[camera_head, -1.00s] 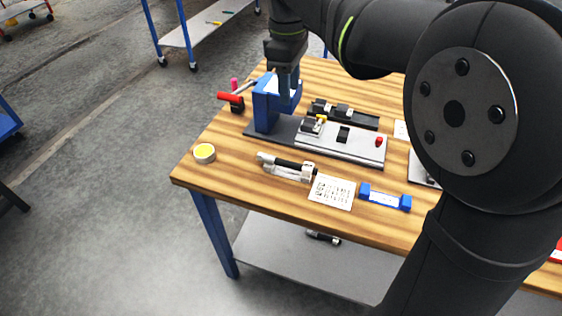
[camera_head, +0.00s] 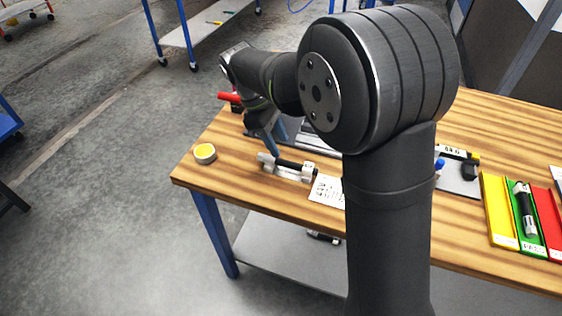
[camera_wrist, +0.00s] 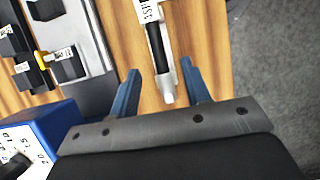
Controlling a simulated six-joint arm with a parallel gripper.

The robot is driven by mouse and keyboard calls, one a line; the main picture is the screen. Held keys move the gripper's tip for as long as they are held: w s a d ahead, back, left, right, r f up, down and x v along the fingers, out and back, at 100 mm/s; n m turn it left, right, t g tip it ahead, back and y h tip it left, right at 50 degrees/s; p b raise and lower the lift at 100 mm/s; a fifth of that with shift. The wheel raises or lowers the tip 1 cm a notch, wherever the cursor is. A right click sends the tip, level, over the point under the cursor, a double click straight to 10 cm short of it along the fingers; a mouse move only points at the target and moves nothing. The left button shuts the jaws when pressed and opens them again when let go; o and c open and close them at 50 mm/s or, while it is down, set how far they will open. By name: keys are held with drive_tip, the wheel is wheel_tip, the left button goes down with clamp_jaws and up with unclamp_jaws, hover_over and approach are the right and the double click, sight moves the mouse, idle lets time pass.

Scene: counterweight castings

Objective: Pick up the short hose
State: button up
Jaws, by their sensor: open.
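A short black hose (camera_head: 291,164) with pale end fittings lies along a white holder (camera_head: 305,175) near the front left of the wooden table. In the wrist view the hose (camera_wrist: 156,48) runs from the top edge down to a pale tip between the fingers. My gripper (camera_head: 274,148) is just behind the hose, pointing down. In the wrist view my gripper (camera_wrist: 160,68) is open, its two blue fingers on either side of the hose's end, with nothing gripped. I cannot tell how far the fingertips are above it.
A yellow-topped round tin (camera_head: 204,153) stands left of the hose, a printed card (camera_head: 326,190) right of it. A grey metal fixture (camera_wrist: 80,50) lies beside the fingers. Another black hose (camera_head: 526,208) is in a green tray (camera_head: 513,190). One more lies on the lower shelf (camera_head: 280,255).

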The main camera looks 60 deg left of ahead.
sight(289, 162)
drive_tip(key=x, duration=0.7)
drive_tip(key=shift+w+a+f, duration=0.15)
drive_tip(key=shift+w, duration=0.05)
drive_tip(key=shift+c, duration=0.2)
clamp_jaws()
